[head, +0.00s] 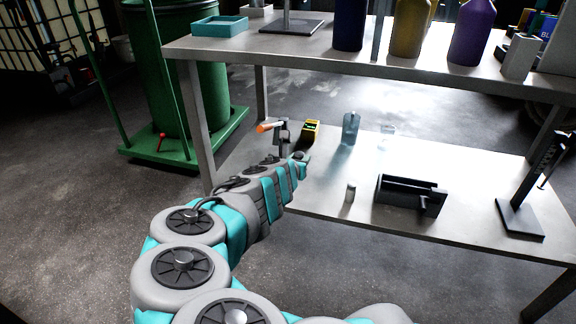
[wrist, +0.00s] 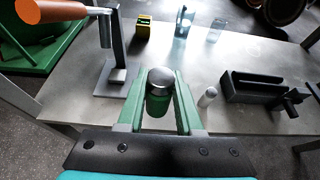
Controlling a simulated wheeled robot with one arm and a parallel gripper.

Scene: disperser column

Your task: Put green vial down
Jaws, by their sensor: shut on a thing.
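The green vial (wrist: 158,106) with a silver cap is upright between the green fingers of my gripper (wrist: 161,92) in the wrist view. My gripper is shut on it. They are over the left part of the grey lower shelf (wrist: 72,97), behind its front edge. Whether the vial's base touches the shelf is hidden. In the head view my arm reaches to the lower shelf and my gripper (head: 301,157) shows only small at its end; I cannot make out the vial clearly there.
A stand with an orange-ended cylinder (wrist: 50,11) is close on the left. A small pale vial (wrist: 208,97) and a black open box (wrist: 252,88) are to the right. A yellow device (head: 311,130) and a blue-tinted jug (head: 350,128) stand farther back.

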